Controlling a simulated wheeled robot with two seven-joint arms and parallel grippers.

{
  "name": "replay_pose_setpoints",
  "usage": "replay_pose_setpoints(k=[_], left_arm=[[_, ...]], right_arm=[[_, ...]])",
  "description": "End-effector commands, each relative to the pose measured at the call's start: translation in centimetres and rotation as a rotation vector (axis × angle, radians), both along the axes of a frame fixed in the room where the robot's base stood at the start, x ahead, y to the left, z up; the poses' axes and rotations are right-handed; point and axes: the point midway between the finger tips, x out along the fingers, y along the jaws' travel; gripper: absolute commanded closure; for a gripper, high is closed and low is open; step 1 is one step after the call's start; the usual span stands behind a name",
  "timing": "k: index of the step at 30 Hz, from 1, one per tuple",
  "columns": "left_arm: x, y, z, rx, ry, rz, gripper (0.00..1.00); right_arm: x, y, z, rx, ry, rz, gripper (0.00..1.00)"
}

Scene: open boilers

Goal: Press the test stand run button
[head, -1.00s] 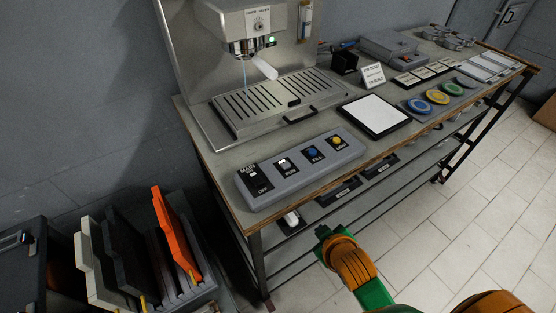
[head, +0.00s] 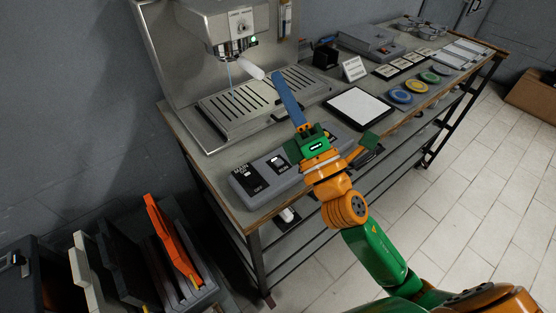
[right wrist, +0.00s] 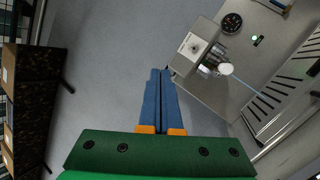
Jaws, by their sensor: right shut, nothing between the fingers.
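The grey control panel (head: 267,177) sits at the front left of the bench. Its black MAIN switch (head: 255,182) and a white-marked switch (head: 280,162) show in the head view. The blue and yellow buttons on its right part are hidden behind my right gripper, and the run label cannot be read. My right gripper (head: 277,76) is shut and empty. Its blue fingers point up and away, over the panel and in front of the drip tray in the picture. In the right wrist view its fingers (right wrist: 160,72) are together. My left gripper is not in view.
The metal machine (head: 215,25) with its drip tray (head: 235,118) stands behind the panel. A black-framed white pad (head: 358,108) and coloured discs (head: 415,86) lie to the right. A rack with an orange panel (head: 172,240) stands at lower left.

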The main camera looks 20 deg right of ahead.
Motion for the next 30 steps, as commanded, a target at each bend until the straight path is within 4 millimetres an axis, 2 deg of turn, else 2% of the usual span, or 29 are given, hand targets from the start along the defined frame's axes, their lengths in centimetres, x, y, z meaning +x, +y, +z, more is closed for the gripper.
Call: replay_pose_setpoints(k=[1,3,5,6,8,9,10,12,14,15,18,19,21,24,27,30], left_arm=[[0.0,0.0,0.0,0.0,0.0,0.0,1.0],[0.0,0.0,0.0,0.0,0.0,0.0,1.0],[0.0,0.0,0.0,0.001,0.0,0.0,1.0],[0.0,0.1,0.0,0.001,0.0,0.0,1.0],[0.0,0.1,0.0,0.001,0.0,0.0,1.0],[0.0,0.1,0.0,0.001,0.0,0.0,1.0],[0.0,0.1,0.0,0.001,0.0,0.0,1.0],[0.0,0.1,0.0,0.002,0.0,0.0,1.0],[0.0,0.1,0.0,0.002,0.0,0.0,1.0],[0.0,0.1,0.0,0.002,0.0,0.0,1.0],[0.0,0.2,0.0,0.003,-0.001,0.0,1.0],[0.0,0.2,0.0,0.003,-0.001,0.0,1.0],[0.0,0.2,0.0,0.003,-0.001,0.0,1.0],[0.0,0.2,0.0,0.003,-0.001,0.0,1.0],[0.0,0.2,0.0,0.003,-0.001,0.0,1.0],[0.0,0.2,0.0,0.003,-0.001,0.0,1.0]], right_arm=[[-0.6,1.7,1.9,-0.147,-0.116,0.012,1.0],[-2.1,4.8,4.1,-0.4,-0.304,0.021,1.0],[-3.5,7.7,5.0,-0.648,-0.485,0.019,1.0],[-4.5,9.8,4.9,-0.837,-0.618,0.014,1.0],[-5.6,12.7,3.6,-1.164,-0.838,0.001,1.0],[-5.8,14.0,1.8,-1.406,-0.989,-0.009,1.0],[-5.5,14.5,0.1,-1.589,-1.096,-0.012,1.0],[-4.1,13.9,-3.6,-1.977,-1.294,-0.006,1.0],[-2.5,12.0,-6.1,-2.257,-1.409,0.023,1.0],[-1.5,10.4,-7.2,-2.417,-1.46,0.052,1.0],[0.7,6.2,-8.8,-2.737,-1.526,0.15,1.0],[1.2,5.1,-9.0,2.695,1.47,-0.173,1.0],[2.0,2.7,-9.2,2.606,1.356,-0.225,1.0],[2.6,0.4,-9.2,2.527,1.256,-0.276,1.0],[2.8,-0.7,-9.2,2.493,1.212,-0.301,1.0],[2.8,-0.9,-9.2,2.486,1.204,-0.307,1.0]])
